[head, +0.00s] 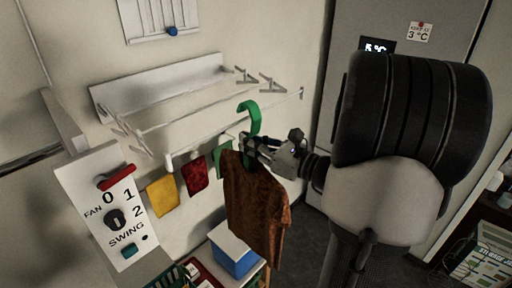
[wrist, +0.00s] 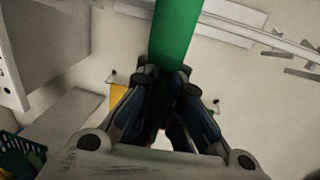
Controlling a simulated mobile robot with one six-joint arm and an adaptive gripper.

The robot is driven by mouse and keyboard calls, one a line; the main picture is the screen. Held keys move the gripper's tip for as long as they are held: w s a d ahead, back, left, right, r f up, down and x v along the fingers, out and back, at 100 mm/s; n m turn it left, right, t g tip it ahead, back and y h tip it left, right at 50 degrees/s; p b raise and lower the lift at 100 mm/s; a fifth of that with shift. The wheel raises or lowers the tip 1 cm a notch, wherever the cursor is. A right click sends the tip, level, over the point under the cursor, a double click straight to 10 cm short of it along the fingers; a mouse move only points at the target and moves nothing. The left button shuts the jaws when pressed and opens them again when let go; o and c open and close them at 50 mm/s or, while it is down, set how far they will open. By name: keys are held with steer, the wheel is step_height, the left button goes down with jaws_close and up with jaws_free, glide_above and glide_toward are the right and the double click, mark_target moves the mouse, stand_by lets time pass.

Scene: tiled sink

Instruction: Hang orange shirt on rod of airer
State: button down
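The orange-brown shirt (head: 258,205) hangs from a green hanger (head: 251,112) in the head view. My gripper (head: 252,147) is shut on the hanger just below its hook, at the shirt's neck. In the wrist view the green hanger (wrist: 177,32) rises between my gripper's fingers (wrist: 168,85). The white airer (head: 165,88) is mounted on the wall, with its front rod (head: 190,150) running behind the hanger in the head view. The hook's top appears above the front rod; whether it touches the rod cannot be told. The shirt is mostly hidden in the wrist view.
Yellow (head: 162,197), red (head: 195,175) and green cloths hang below the airer. A fan switch panel (head: 105,205) stands at the left. A blue box with a white lid (head: 232,250) and a green basket (head: 172,277) are below. A grey fridge (head: 400,40) is at the right.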

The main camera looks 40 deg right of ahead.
steer(key=shift+w, duration=0.75)
steer(key=shift+f+b, duration=1.2)
steer(key=shift+f, duration=0.25)
steer(key=c, duration=1.7)
jaws_free()
steer(key=shift+s, duration=0.1)
steer(key=v, duration=1.2)
